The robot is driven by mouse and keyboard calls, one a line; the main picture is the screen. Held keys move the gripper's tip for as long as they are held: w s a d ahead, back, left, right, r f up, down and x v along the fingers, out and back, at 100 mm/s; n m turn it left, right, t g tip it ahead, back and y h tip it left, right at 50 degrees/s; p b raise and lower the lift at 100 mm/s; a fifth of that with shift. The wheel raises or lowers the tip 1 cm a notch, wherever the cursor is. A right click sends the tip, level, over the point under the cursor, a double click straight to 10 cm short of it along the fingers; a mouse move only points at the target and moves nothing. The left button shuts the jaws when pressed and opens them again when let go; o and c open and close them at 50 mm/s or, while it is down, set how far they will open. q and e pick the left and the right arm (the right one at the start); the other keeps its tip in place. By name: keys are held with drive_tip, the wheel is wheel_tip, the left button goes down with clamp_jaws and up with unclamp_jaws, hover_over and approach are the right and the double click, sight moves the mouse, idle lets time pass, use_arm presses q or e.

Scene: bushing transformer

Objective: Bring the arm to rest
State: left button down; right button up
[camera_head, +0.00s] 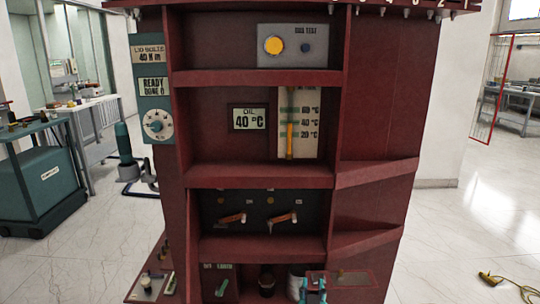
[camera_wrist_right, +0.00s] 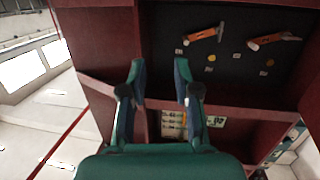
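My right gripper (camera_head: 313,287) shows at the bottom edge of the head view, in front of the lowest part of the dark red cabinet (camera_head: 385,110). In the right wrist view my right gripper (camera_wrist_right: 160,70) has its two teal fingers apart, with nothing between them. Beyond the fingers are the cabinet's red shelf edges and a dark panel (camera_wrist_right: 225,75) with two orange-handled levers. These levers also show in the head view, one on the left (camera_head: 232,218) and one on the right (camera_head: 283,217). My left gripper is in neither view.
Red shelves (camera_head: 262,176) jut out above my right gripper. A small red ledge (camera_head: 350,279) lies beside it on the right, and a dark cup-like part (camera_head: 267,281) on the left. A teal cart (camera_head: 40,180) stands far left. Open floor (camera_head: 455,235) lies right of the cabinet.

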drive_tip(key=s+d+f+g+y+p, duration=0.1)
drive_tip(key=s+d+f+g+p, duration=0.3)
drive_tip(key=s, duration=0.3)
drive_tip(key=s+d+f+g+y+p, duration=0.1)
drive_tip(key=s+d+f+g+p, duration=0.25)
drive_tip(key=s+p, duration=0.35)
drive_tip(key=s+a+f+g+y, duration=0.1)
drive_tip(key=s+a+g, duration=0.1)
drive_tip(key=s, duration=0.5)
drive_tip(key=s+a+f+g+y, duration=0.1)
drive_tip(key=s+a+g+y, duration=0.1)
drive_tip(key=s, duration=0.6)
drive_tip(key=s+a+f+g+y+p, duration=0.1)
drive_tip(key=s+g, duration=0.3)
drive_tip(key=s, duration=0.4)
drive_tip(key=shift+a+f+m+y, duration=0.3)
drive_tip(key=shift+a+f, duration=0.05)
drive_tip(key=shift+a, duration=0.55)
